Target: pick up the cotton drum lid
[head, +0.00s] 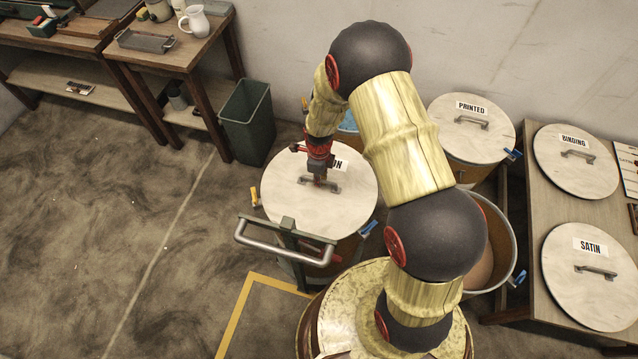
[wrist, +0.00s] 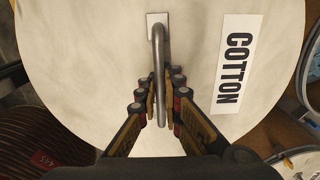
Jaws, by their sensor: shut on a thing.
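The cotton drum lid (head: 288,205) is a pale round disc with a grey bar handle and a label whose end, "ON", shows beside my arm. In the wrist view the lid (wrist: 90,70) fills most of the picture, with the full "COTTON" label right of the handle (wrist: 158,50). My gripper (head: 320,181) is above the lid at its handle. In the wrist view my gripper (wrist: 163,105) has its fingers on both sides of the handle bar, shut on it. The lid looks level over its drum; whether it rests on the rim I cannot tell.
The "PRINTED" drum lid (head: 470,140) is behind at right. The "BINDING" lid (head: 565,170) and "SATIN" lid (head: 590,295) lie on a table at right. An open drum (head: 508,235) stands right of my arm. A green bin (head: 248,125) stands behind left. The left floor is clear.

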